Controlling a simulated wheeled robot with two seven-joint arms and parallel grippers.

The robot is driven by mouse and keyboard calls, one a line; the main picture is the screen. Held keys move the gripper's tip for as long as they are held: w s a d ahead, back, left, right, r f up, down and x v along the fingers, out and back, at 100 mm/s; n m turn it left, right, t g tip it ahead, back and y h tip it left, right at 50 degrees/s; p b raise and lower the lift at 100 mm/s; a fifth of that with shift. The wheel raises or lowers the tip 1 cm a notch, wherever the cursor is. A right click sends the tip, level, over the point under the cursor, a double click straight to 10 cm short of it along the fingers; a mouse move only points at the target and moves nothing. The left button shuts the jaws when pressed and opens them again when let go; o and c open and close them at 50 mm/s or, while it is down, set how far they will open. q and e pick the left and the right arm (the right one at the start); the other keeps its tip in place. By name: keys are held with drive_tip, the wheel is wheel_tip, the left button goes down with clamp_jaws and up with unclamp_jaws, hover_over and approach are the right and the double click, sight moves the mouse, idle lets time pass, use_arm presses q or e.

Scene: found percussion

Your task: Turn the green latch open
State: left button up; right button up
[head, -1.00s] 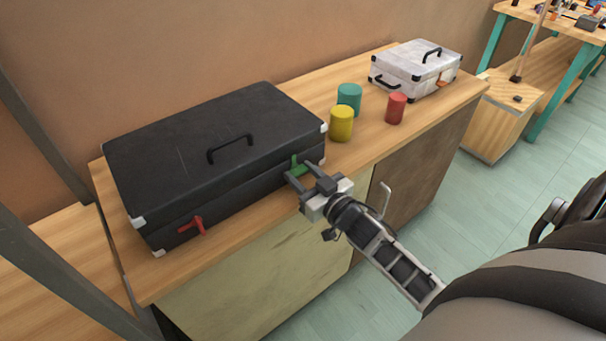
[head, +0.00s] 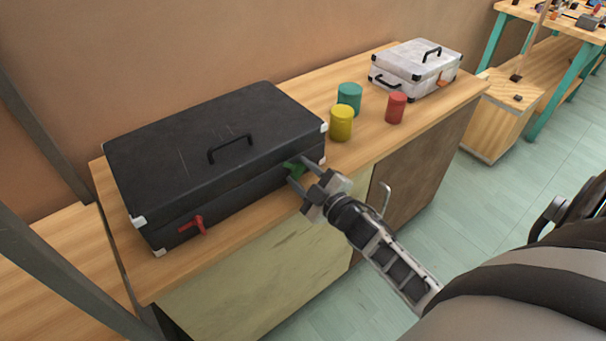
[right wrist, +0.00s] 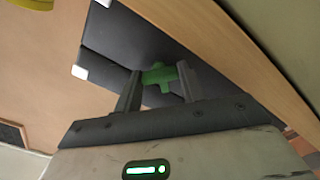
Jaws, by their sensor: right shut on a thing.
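The black case (head: 205,165) lies closed on the wooden counter, with a green latch (head: 294,168) on its front side near the right end. My right gripper (head: 300,173) is at the latch, its two fingers on either side of it and shut on it. In the right wrist view, the green latch (right wrist: 160,74) shows between the fingertips (right wrist: 160,82), against the dark case (right wrist: 110,45). The fingers partly hide the latch in the head view. A red latch (head: 193,224) is near the front's left end. My left gripper is not in view.
Teal (head: 349,96), yellow (head: 341,123) and red (head: 396,108) cylinders stand on the counter (head: 365,135) right of the case. A white case (head: 415,68) stands behind them. The counter's front edge runs below my right gripper.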

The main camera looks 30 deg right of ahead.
drive_tip(key=n, duration=0.4)
drive_tip(key=shift+f+n+b, duration=0.1)
drive_tip(key=shift+n+b, duration=0.2)
drive_tip(key=shift+b, duration=0.1)
drive_tip(key=shift+n+b, duration=0.5)
drive_tip(key=shift+n, duration=1.5)
drive_tip(key=o, duration=1)
drive_tip(key=s, duration=1)
drive_tip(key=s+d+b, duration=0.1)
drive_tip(key=s, duration=0.5)
drive_tip(key=shift+d, duration=0.1)
drive_tip(key=a+f+m+g+p, duration=0.1)
drive_tip(key=a+m+g, duration=0.1)
drive_tip(key=a+m, duration=0.3)
drive_tip(key=s+a+f+m+g+y+p, duration=0.1)
drive_tip(key=a+m+g, duration=0.2)
drive_tip(key=a+m, duration=0.3)
drive_tip(key=s+a+f+m+g+y+p, duration=0.1)
drive_tip(key=a+m+g, duration=0.1)
drive_tip(key=a+m, duration=0.3)
drive_tip(key=shift+s+a+f+m, duration=0.2)
drive_tip(key=shift+a+f+m, duration=0.2)
drive_tip(key=shift+a, duration=0.2)
